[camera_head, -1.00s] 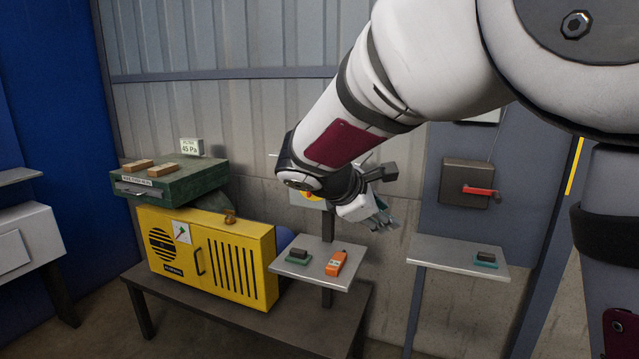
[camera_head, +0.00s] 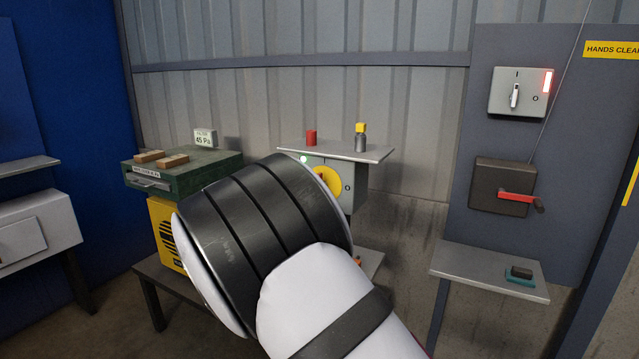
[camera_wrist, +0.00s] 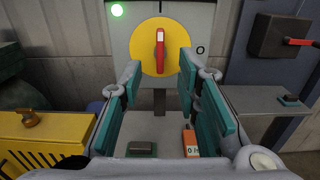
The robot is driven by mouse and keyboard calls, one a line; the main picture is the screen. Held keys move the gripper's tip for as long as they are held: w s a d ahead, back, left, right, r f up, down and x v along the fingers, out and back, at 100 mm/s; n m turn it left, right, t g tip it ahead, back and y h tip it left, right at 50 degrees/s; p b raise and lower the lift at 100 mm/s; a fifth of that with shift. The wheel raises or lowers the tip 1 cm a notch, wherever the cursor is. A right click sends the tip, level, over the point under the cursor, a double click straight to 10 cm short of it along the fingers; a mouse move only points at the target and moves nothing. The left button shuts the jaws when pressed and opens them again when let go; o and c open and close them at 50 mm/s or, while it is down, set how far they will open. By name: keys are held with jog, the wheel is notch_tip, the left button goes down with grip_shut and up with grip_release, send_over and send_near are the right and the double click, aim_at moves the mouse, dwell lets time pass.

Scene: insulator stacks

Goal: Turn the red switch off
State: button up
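The red switch (camera_wrist: 160,50) is a red handle standing upright on a yellow disc, on a grey box. A green light (camera_wrist: 117,10) glows at the box's upper left, and an "O" mark sits right of the disc. In the head view, the box shows its yellow disc (camera_head: 328,179) and lit green light (camera_head: 303,159), partly behind my arm; the red handle is hidden. My gripper (camera_wrist: 159,78) is open and empty, its teal-padded fingers apart, facing the switch with the handle between them in the picture. Contact is not visible. The head view hides my gripper behind my arm.
A shelf (camera_head: 335,151) above the box holds a red piece and a yellow-topped cylinder. Below the switch, a small shelf holds a dark block (camera_wrist: 142,149) and an orange meter (camera_wrist: 191,143). A panel at right carries another red lever (camera_head: 519,197) and a grey rotary switch (camera_head: 515,95).

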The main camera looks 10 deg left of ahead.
jog(key=x, duration=1)
jog(key=shift+w, duration=0.2)
jog(key=shift+d+f, duration=0.1)
jog(key=shift+c, duration=0.6)
grip_shut()
